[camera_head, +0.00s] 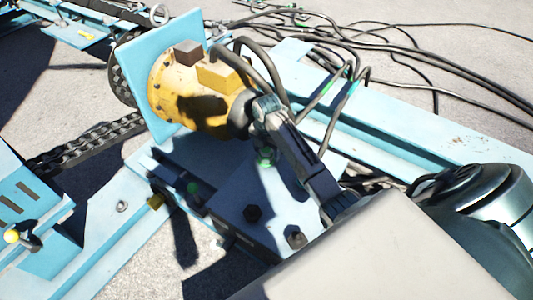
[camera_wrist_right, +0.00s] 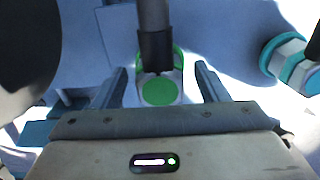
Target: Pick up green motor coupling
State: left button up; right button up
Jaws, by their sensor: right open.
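The green motor coupling (camera_wrist_right: 160,92) shows in the right wrist view as a round green face with a green ring above it. A dark hose end (camera_wrist_right: 155,45) comes down in front of it. My right gripper (camera_wrist_right: 163,82) is open, with one finger on each side of the coupling and a gap to both. In the head view my right gripper (camera_head: 265,112) is beside the yellow motor (camera_head: 190,85), near its black hoses. Which green fitting there is the coupling, I cannot tell; the gripper hides part of that area. My left gripper is not in view.
A green fitting (camera_head: 265,157) sits on the blue-grey base block below my right gripper. Black hoses (camera_head: 262,60) arch from the motor close to the gripper. A teal hex fitting (camera_wrist_right: 290,60) is at the right in the wrist view. A chain (camera_head: 85,140) runs left.

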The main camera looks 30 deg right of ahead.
jog(key=shift+f, duration=0.25)
jog(key=c, duration=1.2)
jog(key=shift+r, duration=0.15)
